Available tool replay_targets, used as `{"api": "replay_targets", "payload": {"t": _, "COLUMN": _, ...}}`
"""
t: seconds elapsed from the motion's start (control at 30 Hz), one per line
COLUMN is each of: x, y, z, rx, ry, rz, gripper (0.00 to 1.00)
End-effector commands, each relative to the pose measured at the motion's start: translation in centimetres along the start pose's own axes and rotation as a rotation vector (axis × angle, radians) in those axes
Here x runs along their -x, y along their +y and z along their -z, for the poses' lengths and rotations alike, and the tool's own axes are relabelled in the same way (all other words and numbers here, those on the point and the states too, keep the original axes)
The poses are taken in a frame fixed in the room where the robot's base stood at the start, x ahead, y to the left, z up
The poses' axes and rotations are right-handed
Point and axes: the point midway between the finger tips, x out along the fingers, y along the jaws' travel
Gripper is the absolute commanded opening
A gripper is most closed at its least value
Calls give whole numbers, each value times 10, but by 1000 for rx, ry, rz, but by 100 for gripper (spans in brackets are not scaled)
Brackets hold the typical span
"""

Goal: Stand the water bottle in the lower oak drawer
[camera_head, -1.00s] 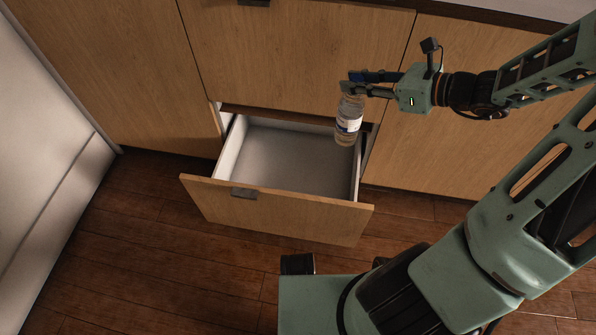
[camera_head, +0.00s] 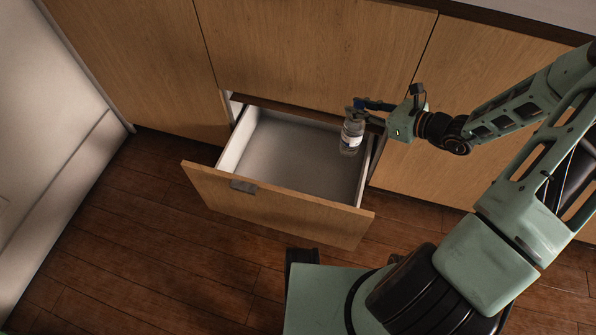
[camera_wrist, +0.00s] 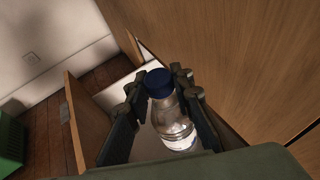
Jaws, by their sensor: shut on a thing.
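The water bottle (camera_head: 351,136) is clear with a white label and a dark blue cap. My gripper (camera_head: 365,106) is shut on it near its top and holds it upright. In the wrist view the bottle (camera_wrist: 176,124) sits between the two fingers of my gripper (camera_wrist: 158,108). The lower oak drawer (camera_head: 270,204) is pulled open, with a pale, empty interior. In the head view the bottle overlaps the drawer's back right part. I cannot tell whether its base touches the drawer floor.
The closed oak front (camera_head: 310,45) rises right behind the open drawer. A pale wall or appliance (camera_head: 50,130) stands at the left. Wooden floor (camera_head: 150,235) is clear in front of the drawer. A green box (camera_wrist: 10,140) shows at the left of the wrist view.

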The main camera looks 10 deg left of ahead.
Motion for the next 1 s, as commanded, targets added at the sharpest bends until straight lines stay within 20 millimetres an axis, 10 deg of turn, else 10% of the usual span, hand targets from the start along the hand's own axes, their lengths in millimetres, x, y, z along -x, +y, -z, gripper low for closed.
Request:
{"api": "replay_targets", "payload": {"t": 0.5, "x": -74, "y": 51, "z": 121, "rx": 6, "ry": -3, "rz": -25, "gripper": 0}}
{"api": "replay_targets", "payload": {"t": 1.0, "x": -103, "y": 76, "z": 187, "rx": 17, "ry": -3, "rz": -40, "gripper": 0}}
